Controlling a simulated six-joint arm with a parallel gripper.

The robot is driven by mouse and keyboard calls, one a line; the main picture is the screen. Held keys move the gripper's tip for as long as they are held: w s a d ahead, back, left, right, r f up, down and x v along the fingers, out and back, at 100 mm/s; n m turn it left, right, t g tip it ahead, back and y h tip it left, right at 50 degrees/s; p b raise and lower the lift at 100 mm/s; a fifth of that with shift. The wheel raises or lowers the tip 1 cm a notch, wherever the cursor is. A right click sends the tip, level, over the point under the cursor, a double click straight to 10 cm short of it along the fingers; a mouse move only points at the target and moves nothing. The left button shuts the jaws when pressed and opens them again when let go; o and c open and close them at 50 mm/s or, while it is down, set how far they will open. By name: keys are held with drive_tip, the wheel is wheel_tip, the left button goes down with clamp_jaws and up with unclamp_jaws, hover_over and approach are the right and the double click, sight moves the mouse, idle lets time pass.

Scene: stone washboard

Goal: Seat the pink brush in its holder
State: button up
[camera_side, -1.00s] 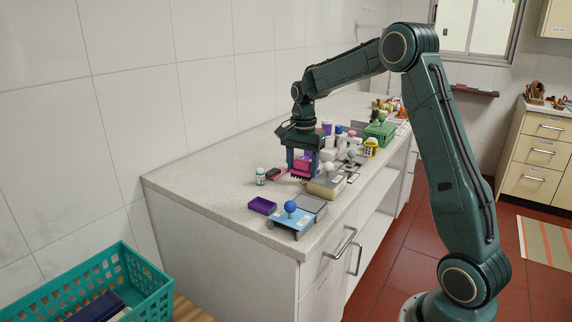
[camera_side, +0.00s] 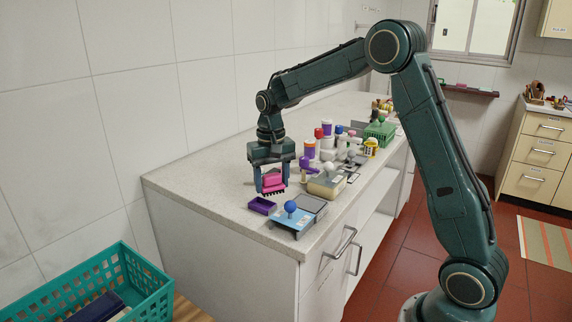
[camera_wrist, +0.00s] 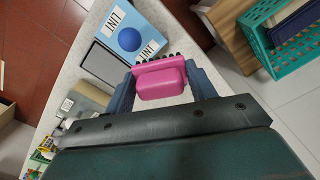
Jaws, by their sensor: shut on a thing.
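The pink brush (camera_side: 273,181) has a rounded pink back and dark bristles that point down in the side view. My gripper (camera_side: 272,187) is shut on it, one finger at each side. In the wrist view the brush (camera_wrist: 160,82) sits between the fingers of my gripper (camera_wrist: 161,88). A small purple open-topped tray (camera_side: 262,206), which may be the holder, lies on the counter just below and in front of the brush in the side view. The brush appears apart from it. In the wrist view the tray cannot be made out.
A blue plate with a blue ball knob (camera_side: 290,207) and a grey pad (camera_side: 313,204) lie right of the tray; the plate reads LINT in the wrist view. A cream block (camera_side: 326,187) and several bottles stand behind. A teal basket (camera_side: 120,290) is below the counter.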

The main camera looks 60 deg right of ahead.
sight(263, 189)
drive_tip(key=shift+w+a+f+n, duration=0.1)
drive_tip(key=shift+w+a+n, duration=0.1)
drive_tip(key=shift+a+n, duration=1.4)
drive_tip(key=shift+w+d, duration=0.1)
drive_tip(key=shift+w+d+r, duration=0.25)
drive_tip(key=shift+w+r, duration=0.1)
drive_tip(key=shift+r, duration=0.15)
drive_tip(key=w+d+r, duration=0.3)
drive_tip(key=r, duration=0.3)
drive_tip(key=w+d+r+m, duration=0.1)
drive_tip(key=w+d+r, duration=0.1)
drive_tip(key=d+r, duration=0.2)
drive_tip(key=shift+w+r, duration=0.4)
drive_tip(key=shift+r, duration=0.45)
wheel_tip(263, 189, down, 20)
drive_tip(key=shift+f, duration=0.1)
drive_tip(key=shift+f, duration=0.3)
